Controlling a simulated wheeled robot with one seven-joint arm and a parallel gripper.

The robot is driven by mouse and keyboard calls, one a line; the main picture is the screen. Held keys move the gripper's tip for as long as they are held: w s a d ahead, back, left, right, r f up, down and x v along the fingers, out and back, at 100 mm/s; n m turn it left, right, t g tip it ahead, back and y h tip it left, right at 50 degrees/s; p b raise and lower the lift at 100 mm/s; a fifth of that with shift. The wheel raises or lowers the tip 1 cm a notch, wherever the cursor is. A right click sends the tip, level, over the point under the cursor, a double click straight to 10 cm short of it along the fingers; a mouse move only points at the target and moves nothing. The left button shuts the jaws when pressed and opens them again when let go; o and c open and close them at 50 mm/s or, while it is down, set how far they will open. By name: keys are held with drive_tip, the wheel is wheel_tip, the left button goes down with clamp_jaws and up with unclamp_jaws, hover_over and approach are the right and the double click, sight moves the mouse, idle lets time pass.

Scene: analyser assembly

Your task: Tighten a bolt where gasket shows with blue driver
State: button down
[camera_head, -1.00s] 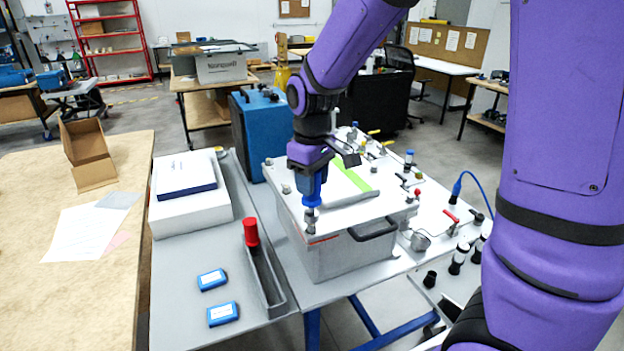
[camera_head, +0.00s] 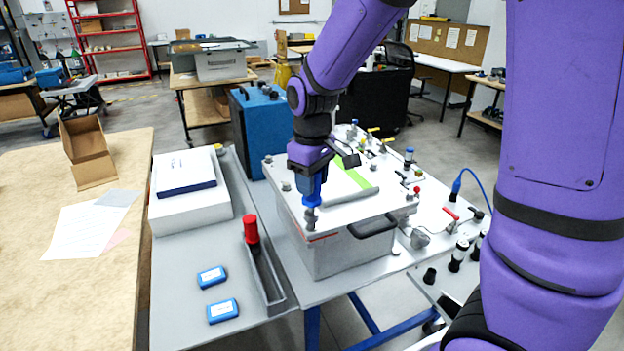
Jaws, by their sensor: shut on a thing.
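My gripper (camera_head: 311,164) is shut on the blue driver (camera_head: 311,188), which it holds upright with the tip pointing down. The driver's lower end meets a bolt (camera_head: 310,219) at the near left corner of the analyser's lid (camera_head: 335,212); whether it is fully seated I cannot tell. An orange-red gasket line (camera_head: 322,237) shows under the lid's near edge, beside that bolt. Other bolts (camera_head: 286,187) stand at the lid's left edge and far left corner (camera_head: 268,161). A green strip (camera_head: 354,178) lies on the lid, partly hidden by my arm.
A red-handled driver (camera_head: 251,230) stands in a grey narrow tray (camera_head: 271,286) on the left. Two blue boxes (camera_head: 222,312) lie beside it. A white case (camera_head: 192,209) stands behind. A black handle (camera_head: 372,227) sticks out from the analyser's front. Valves and fittings (camera_head: 420,238) crowd the right bench.

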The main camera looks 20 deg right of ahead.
drive_tip(key=shift+f, duration=0.95)
idle(0.6)
drive_tip(key=c, duration=1.2)
unclamp_jaws()
drive_tip(key=shift+c, duration=0.2)
clamp_jaws()
drive_tip(key=m, duration=1.3)
drive_tip(key=shift+a+m, duration=0.1)
drive_tip(key=shift+m, duration=0.3)
drive_tip(key=m, duration=0.4)
drive_tip(key=shift+o, duration=2.4)
unclamp_jaws()
